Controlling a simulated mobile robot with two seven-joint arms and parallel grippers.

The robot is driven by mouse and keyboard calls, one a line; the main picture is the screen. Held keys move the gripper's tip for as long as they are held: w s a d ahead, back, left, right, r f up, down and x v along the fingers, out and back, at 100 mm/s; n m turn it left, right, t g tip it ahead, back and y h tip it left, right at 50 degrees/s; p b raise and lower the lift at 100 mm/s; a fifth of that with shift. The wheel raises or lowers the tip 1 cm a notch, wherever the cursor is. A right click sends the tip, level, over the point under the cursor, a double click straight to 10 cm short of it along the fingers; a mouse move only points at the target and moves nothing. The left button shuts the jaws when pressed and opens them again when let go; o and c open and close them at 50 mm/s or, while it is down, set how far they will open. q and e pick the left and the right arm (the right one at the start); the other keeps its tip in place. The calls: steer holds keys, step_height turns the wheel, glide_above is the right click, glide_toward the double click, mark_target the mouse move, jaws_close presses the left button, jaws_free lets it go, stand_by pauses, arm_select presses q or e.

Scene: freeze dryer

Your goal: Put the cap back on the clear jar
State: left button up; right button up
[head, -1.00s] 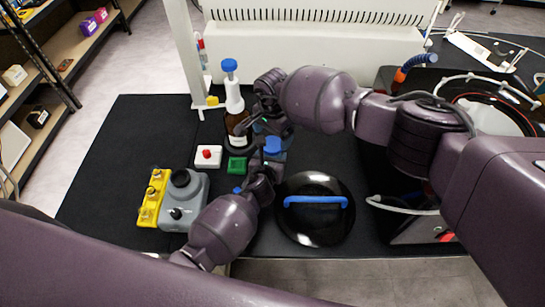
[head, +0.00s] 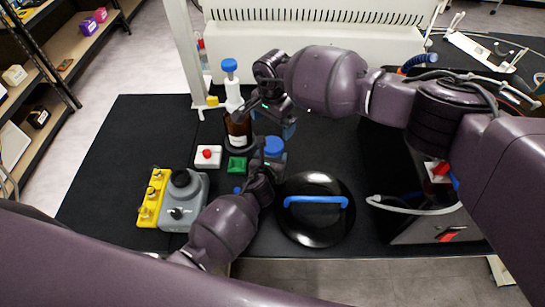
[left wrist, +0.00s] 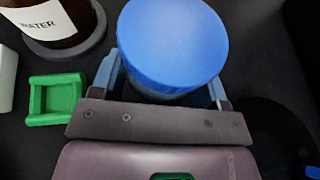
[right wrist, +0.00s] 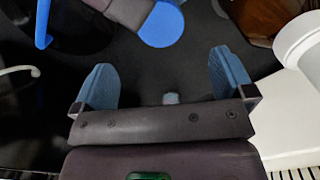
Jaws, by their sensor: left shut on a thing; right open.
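The clear jar stands on the black table, mostly hidden below its blue cap (head: 274,146). The blue cap sits on top of the jar and looks level. It fills the upper middle of the left wrist view (left wrist: 172,45) and shows at the top of the right wrist view (right wrist: 162,25). My left gripper (head: 268,168) is shut on the clear jar, with one finger on each side below the cap. My right gripper (right wrist: 162,82) is open and empty. It is behind and above the jar, apart from the cap.
A brown bottle labelled WATER (left wrist: 60,18) stands behind left of the jar. A green square holder (head: 237,165) and a white box with red button (head: 208,157) lie to the left. A round black lid with blue handle (head: 316,228) lies right of my left gripper.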

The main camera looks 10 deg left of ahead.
step_height(320, 180, up, 8)
stand_by(0.4)
arm_select(q)
steer(key=o, duration=1.8)
steer(key=shift+s+r, duration=0.25)
steer(key=shift+s, duration=0.4)
steer(key=v, duration=0.9)
steer(key=shift+s+r, duration=0.1)
steer(key=shift+s, duration=0.1)
arm_select(e)
steer(key=shift+f, duration=0.1)
